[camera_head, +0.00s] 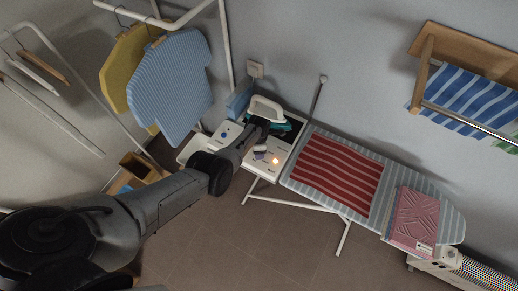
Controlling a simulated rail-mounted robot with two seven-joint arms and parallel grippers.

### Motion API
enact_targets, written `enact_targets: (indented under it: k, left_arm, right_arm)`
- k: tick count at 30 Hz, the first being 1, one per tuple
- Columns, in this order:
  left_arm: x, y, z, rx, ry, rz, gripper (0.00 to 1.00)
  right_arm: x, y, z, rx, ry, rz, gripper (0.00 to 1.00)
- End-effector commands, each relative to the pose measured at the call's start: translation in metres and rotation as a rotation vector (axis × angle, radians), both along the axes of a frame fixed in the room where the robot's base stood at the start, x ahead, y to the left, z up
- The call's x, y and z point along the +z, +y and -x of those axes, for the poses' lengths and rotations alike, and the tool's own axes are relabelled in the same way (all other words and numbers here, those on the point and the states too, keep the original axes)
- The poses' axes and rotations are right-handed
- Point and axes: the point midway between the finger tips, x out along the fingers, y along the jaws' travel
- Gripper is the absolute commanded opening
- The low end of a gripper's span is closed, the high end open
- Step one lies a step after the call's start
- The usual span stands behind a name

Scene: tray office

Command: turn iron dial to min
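The iron (267,107), with a white handle and a dark teal body, rests on its stand at the end of the ironing board. A white panel (265,170) with a lit orange light lies in front of it. A small pale and purple part shows on the panel beside my gripper; I cannot tell whether it is the dial. My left arm reaches in from the left, and its gripper (258,136) is at the iron and panel, partly covering them. Its fingers are too small and dark to read. Contact with a dial cannot be told. My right gripper is not in view.
The striped ironing board (448,218) extends right, carrying a red striped cloth (335,172) and a pink box (413,218). A white unit with a blue knob (224,134) stands left of the gripper. Blue (170,85) and yellow shirts hang above left. Floor in front is clear.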

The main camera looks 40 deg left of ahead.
Motion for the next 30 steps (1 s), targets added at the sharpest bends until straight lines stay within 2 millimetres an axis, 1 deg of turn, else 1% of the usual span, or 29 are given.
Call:
enact_targets:
  k: [1, 2, 8, 11, 14, 21, 26, 30]
  left_arm:
    - [0.0, 0.0, 0.0, 0.0, 0.0, 0.0, 0.66]
    - [0.0, 0.0, 0.0, 0.0, 0.0, 0.0, 0.68]
    - [0.0, 0.0, 0.0, -0.001, -0.001, -0.001, 0.68]
    - [0.004, 0.0, 0.0, -0.001, -0.001, -0.001, 0.68]
    - [0.015, 0.0, -0.001, -0.001, -0.003, -0.001, 0.68]
    - [0.059, 0.002, -0.002, 0.0, -0.004, -0.001, 0.68]
    - [0.087, 0.004, -0.003, 0.0, -0.004, -0.001, 0.68]
    - [0.107, 0.004, -0.005, -0.001, -0.002, -0.001, 0.68]
  right_arm:
    - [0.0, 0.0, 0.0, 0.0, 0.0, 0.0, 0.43]
    - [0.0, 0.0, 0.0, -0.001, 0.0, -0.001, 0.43]
    - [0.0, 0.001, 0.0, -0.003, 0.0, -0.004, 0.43]
    - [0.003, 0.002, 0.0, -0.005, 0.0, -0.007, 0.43]
    - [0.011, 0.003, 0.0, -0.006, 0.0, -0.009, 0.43]
    - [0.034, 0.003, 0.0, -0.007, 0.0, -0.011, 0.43]
    - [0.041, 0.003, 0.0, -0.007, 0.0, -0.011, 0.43]
    - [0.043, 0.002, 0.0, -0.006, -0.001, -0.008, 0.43]
